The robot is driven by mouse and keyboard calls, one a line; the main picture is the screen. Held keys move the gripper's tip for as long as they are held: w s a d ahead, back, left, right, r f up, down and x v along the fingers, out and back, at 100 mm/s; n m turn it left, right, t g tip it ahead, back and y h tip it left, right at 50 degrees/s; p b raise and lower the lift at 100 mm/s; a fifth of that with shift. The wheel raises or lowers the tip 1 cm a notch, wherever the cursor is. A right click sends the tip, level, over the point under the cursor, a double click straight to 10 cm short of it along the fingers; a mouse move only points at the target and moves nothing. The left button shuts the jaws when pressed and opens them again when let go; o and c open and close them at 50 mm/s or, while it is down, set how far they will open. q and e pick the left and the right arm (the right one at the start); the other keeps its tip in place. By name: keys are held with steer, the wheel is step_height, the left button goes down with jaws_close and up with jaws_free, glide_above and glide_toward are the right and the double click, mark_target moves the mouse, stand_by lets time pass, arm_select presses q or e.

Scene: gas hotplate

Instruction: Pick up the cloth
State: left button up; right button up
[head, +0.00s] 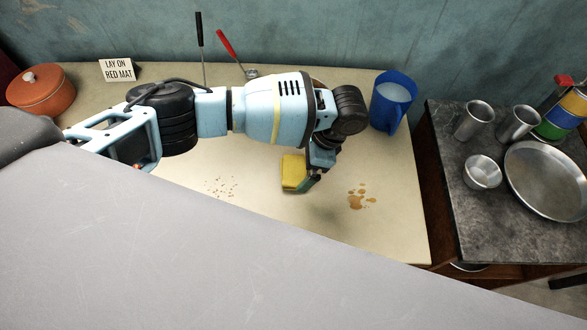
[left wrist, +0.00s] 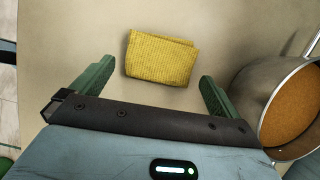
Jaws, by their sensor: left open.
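The yellow folded cloth (head: 293,172) lies on the cream tabletop, left of a brown spill. In the left wrist view the cloth (left wrist: 161,57) lies flat with a ribbed weave, just beyond and between the two green fingers. My left gripper (head: 311,182) is at the cloth's right side in the head view and partly covers that edge. In the left wrist view the left gripper (left wrist: 157,74) has its fingers wide apart with nothing held between them. Whether the fingers touch the cloth I cannot tell. My right gripper is not in view.
A metal pot with orange-brown contents (left wrist: 292,108) stands close to the right finger. A brown spill (head: 359,198) and crumbs (head: 221,187) are on the table (head: 400,232). A blue jug (head: 392,103) stands at the back right. An orange lidded pot (head: 42,92) and a sign (head: 117,70) are left.

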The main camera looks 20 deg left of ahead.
arm_select(q)
steer(key=shift+x, duration=1.2)
steer(key=c, duration=0.8)
steer(key=shift+o, duration=0.2)
steer(key=shift+r, duration=0.1)
steer(key=shift+r, duration=0.55)
step_height(320, 180, up, 2)
steer(key=shift+r, duration=0.2)
steer(key=s+d, duration=0.3)
steer(key=d, duration=0.1)
steer(key=s+d+r, duration=0.1)
steer(key=s+d, duration=0.2)
steer(key=d, duration=0.1)
steer(key=s+d, duration=0.3)
steer(key=d, duration=0.1)
steer(key=shift+s+d+r+p, duration=0.15)
steer(key=shift+s+d+p, duration=0.2)
steer(key=shift+s, duration=0.05)
